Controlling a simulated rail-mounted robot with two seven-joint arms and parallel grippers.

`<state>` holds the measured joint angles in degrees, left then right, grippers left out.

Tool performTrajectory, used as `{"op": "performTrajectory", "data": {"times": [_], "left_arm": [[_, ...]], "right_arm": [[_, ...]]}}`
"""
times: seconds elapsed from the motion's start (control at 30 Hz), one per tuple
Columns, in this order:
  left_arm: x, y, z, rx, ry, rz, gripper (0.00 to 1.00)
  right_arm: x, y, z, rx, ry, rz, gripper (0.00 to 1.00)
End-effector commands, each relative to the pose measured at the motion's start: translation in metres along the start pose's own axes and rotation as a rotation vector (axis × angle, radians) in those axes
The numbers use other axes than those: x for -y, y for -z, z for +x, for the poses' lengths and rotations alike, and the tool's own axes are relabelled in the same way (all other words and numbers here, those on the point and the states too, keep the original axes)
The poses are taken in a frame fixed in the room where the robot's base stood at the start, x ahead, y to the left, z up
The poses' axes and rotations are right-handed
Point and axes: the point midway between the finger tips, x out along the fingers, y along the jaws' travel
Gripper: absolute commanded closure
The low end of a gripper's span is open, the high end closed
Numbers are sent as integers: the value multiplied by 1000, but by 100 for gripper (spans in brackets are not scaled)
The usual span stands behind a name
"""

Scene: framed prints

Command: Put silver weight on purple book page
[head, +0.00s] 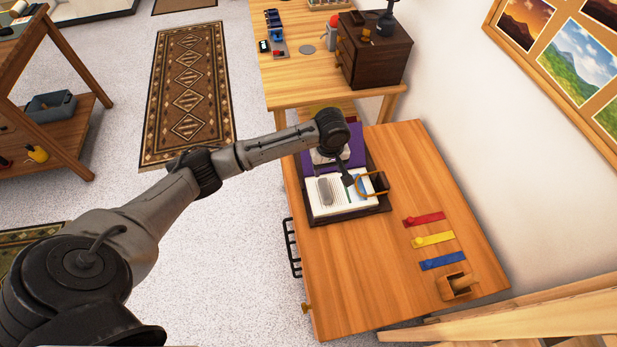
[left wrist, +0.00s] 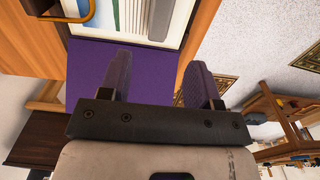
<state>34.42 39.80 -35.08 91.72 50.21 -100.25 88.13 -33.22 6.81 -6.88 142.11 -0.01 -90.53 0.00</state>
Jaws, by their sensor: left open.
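The silver weight (head: 325,190) is a grey rounded bar lying on the white printed page (head: 352,197) of an open book. It also shows at the top of the left wrist view (left wrist: 161,18). The book's purple page (head: 355,154) lies beyond the white page, partly covered by my arm; purple fills the space past my fingers in the left wrist view (left wrist: 90,65). My left gripper (head: 338,172) is open and empty, above the book near the edge between purple and white. It is apart from the weight. My right gripper is out of view.
The book rests on a dark tray (head: 374,208) on the wooden table (head: 430,180). A yellow looped handle (head: 373,190) sits at the book's right edge. Red (head: 424,219), yellow (head: 433,240) and blue (head: 442,261) strips and a wooden box (head: 454,286) lie to the right.

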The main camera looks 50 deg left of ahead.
Motion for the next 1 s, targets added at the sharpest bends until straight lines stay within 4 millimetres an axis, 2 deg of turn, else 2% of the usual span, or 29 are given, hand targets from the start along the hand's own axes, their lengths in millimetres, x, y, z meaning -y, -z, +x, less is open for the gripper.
{"op": "performTrajectory", "data": {"times": [0.17, 0.27, 0.37, 0.47, 0.5, 0.6, 0.7, 0.83, 1.0], "left_arm": [[0, -3, -1, 2, 0, 10, 43], [2, -20, 11, 7, -11, 80, 43], [8, -56, 34, 14, -39, 233, 43], [22, -105, 58, 15, -93, 439, 43], [30, -125, 66, 12, -120, 523, 43], [52, -169, 78, -13, -187, 708, 43], [80, -202, 82, -58, -237, 858, 43], [119, -230, 78, -131, -263, 1000, 43], [166, -244, 67, -220, -232, 1119, 43]], "right_arm": [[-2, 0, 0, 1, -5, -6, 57], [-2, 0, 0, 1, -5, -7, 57], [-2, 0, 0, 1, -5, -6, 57], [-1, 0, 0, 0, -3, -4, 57], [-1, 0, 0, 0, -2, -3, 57], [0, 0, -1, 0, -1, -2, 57], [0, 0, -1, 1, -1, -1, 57], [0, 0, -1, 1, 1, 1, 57], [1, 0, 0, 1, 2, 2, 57]]}}
